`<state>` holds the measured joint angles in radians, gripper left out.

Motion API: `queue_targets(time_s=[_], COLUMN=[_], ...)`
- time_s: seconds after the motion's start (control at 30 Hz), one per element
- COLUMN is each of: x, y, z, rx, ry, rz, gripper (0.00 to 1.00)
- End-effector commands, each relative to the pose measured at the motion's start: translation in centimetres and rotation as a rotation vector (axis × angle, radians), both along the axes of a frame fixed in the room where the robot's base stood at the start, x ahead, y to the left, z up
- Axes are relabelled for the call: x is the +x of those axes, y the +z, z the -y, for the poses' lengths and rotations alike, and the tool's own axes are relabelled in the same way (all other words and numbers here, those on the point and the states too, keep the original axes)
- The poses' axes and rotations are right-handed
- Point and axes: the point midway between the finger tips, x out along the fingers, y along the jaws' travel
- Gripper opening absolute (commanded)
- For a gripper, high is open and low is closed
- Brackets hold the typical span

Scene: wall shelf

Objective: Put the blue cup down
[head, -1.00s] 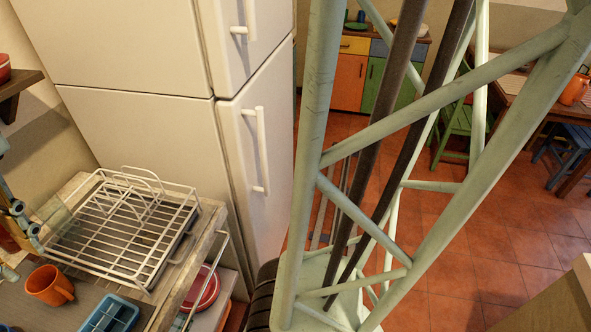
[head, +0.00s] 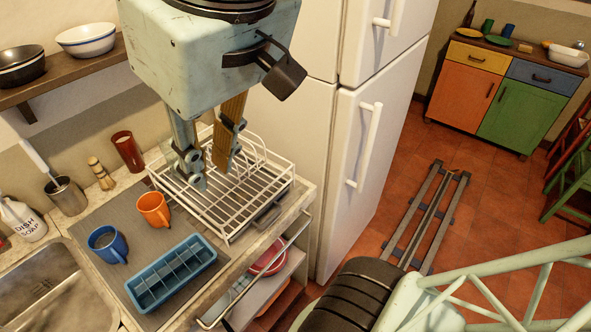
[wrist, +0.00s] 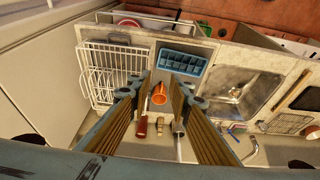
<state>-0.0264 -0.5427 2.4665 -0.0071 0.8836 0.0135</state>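The blue cup (head: 108,245) stands upright on the grey mat (head: 160,243) beside the sink, left of the blue ice tray (head: 172,275) and in front of the orange cup (head: 154,209). My gripper (head: 207,172) hangs above the dish rack's left part, up and to the right of the blue cup and apart from it. Its fingers are spread with nothing between them. In the wrist view my gripper (wrist: 155,97) is also open, and the orange cup (wrist: 159,94) shows far below between the fingers. The blue cup cannot be seen there, probably hidden by the right finger.
The white dish rack (head: 262,195) stands empty beside the fridge (head: 345,150). A red tumbler (head: 128,151), a brush and a utensil holder (head: 66,195) line the wall. The sink (head: 50,290) is at left; a shelf (head: 75,66) with bowls is above. Bare mat surrounds the blue cup.

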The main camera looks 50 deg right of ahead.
Motion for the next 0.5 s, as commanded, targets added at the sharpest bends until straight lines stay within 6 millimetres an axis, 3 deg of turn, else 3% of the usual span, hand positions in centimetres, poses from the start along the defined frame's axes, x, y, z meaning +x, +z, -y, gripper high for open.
queue_targets(time_s=[0.03,0.13,0.5], x=[-1.5,-2.3,-3.0], y=[-0.9,-0.8,-1.0], z=[0.1,0.3,0.6], rx=[0.010,0.009,0.006], ry=[-0.014,-0.019,-0.023], rz=[-0.008,-0.001,0.001], gripper=[0.19,0.19,0.19])
